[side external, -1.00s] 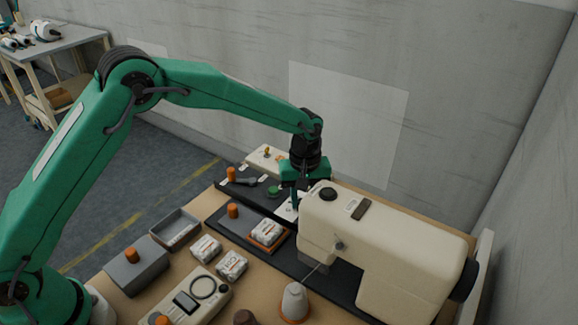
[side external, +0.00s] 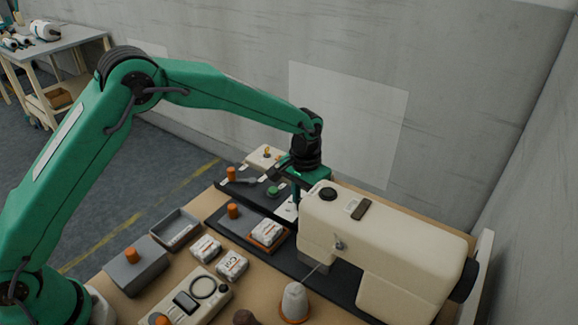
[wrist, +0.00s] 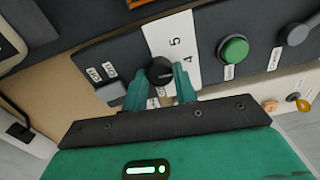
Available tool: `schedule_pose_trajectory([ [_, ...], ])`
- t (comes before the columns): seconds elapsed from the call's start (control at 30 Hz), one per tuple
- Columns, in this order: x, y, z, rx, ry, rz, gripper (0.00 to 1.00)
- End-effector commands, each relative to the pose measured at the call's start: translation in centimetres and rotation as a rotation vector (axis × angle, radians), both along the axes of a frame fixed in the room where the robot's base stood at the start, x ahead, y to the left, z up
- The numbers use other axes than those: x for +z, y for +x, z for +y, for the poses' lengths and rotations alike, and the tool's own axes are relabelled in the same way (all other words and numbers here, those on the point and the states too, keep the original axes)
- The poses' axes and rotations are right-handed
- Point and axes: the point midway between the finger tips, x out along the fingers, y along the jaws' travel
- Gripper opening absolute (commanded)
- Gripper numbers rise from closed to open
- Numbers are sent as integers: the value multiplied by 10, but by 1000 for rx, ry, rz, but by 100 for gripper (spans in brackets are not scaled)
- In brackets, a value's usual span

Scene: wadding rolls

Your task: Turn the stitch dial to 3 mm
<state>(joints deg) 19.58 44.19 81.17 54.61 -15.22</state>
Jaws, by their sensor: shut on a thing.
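The stitch dial (wrist: 160,69) is a round black knob on a dark panel, seen in the wrist view between my two green fingers. My gripper (wrist: 164,84) is shut on it, with one finger on each side. A white scale plate (wrist: 178,45) beside the dial shows the printed figures 4 and 5; other figures are hidden by the fingers. I cannot tell for sure which figure the dial points to. In the side view my gripper (side external: 296,195) reaches down behind the cream sewing machine (side external: 385,235), and the dial is hidden there.
A grey switch (wrist: 110,92) is at left. In the side view, wrapped wadding rolls (side external: 268,232), a grey tray (side external: 175,229) and a thread cone (side external: 294,299) stand nearby.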

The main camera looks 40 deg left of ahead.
Motion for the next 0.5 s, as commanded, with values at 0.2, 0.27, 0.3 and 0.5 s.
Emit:
schedule_pose_trajectory([
  [0.2, 1, -1, 0, -206, 0, 2, 6],
  [0.27, 1, -1, 0, -264, 0, 2, 6],
  [0.3, 1, -1, 0, -301, 0, 2, 6],
  [0.5, 1, -1, 0, -480, 0, 3, 6],
])
